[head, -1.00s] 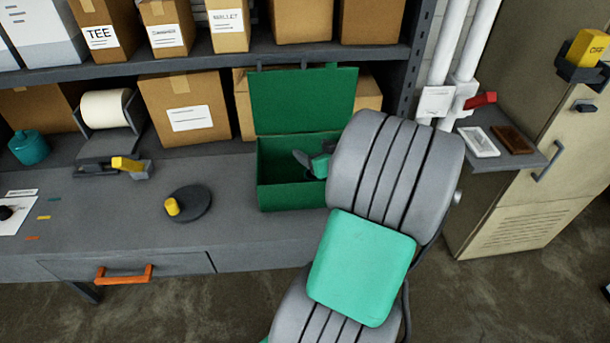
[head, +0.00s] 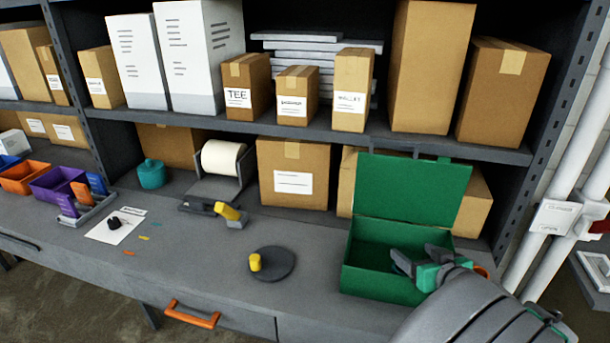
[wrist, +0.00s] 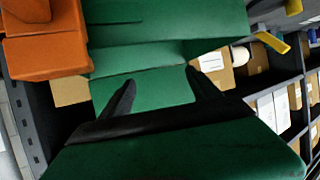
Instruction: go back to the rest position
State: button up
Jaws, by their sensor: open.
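My gripper (head: 423,262) is open at the green box (head: 383,273) on the workbench. It shows at the box's right side, over its opening, with the grey arm reaching in from the lower right. The box's lid (head: 413,192) stands open at the back. In the wrist view the two dark fingers (wrist: 158,92) are spread apart with nothing seen between them, and green box surfaces fill much of the picture. An orange part (wrist: 45,45) shows at the wrist view's upper left; I cannot tell what it is. The box's inside is partly hidden by the gripper.
A grey round disc (head: 274,264) with a yellow knob lies left of the box. A yellow-and-grey tool (head: 229,213), a paper roll (head: 221,158) and a teal pot (head: 151,174) stand further left. A shelf (head: 320,140) with cartons overhangs the bench. White pipes (head: 560,215) stand at the right.

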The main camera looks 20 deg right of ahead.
jog(key=w+a+n+g+y, duration=0.2)
jog(key=a+n+y, duration=0.1)
jog(key=a, duration=0.6)
jog(key=w+a+n+g+y, duration=0.2)
jog(key=a+y, duration=0.1)
jog(key=a, duration=0.7)
jog(key=s+a+f+m+g+h, duration=0.1)
jog(key=s+a+m+g+h, duration=0.2)
jog(key=s+a, duration=0.5)
jog(key=shift+a+g+h, duration=0.4)
jog(key=shift+g+h, duration=0.1)
jog(key=shift+g, duration=0.5)
